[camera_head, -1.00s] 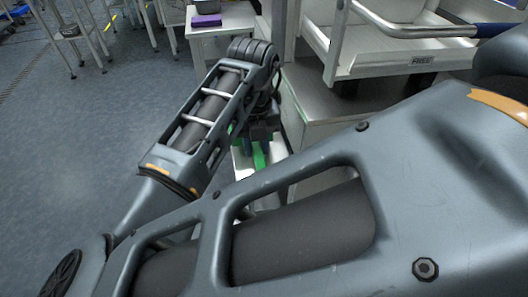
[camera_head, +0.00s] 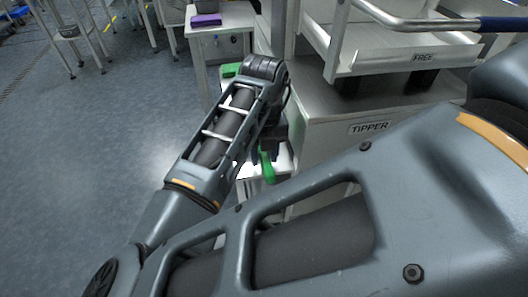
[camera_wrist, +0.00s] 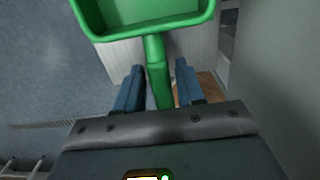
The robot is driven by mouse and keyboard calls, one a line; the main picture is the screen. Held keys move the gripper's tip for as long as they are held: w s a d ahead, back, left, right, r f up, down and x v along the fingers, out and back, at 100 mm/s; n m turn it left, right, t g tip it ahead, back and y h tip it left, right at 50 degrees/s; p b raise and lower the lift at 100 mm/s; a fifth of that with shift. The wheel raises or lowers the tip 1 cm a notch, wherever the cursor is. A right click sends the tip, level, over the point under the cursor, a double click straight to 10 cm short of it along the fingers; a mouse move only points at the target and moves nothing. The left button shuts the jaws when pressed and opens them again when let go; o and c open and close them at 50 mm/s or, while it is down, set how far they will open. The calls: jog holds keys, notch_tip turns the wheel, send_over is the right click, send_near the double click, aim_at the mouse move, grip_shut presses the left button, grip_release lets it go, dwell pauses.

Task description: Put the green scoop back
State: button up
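The green scoop shows large in the wrist view, its open bowl (camera_wrist: 150,12) at the top and its handle (camera_wrist: 158,75) running down between the two blue fingers. In the head view the scoop (camera_head: 267,168) hangs below my gripper (camera_head: 266,150), partly hidden by my arm, over a pale surface. A separate green object (camera_head: 231,70) lies on a small stand behind my arm; I cannot tell what it is.
A grey cabinet labelled TIPPER (camera_head: 369,127) stands just right of my gripper. Above it is a white tray marked FREE (camera_head: 423,57) with a rail. A white table (camera_head: 222,21) with a purple object (camera_head: 205,20) stands behind. Open floor (camera_head: 80,160) lies left.

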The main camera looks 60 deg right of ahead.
jog(key=shift+o, duration=1.2)
jog(key=shift+r, duration=0.1)
notch_tip(320, 180, up, 12)
jog(key=p, duration=0.2)
jog(key=shift+p, duration=0.3)
jog(key=shift+a, duration=0.1)
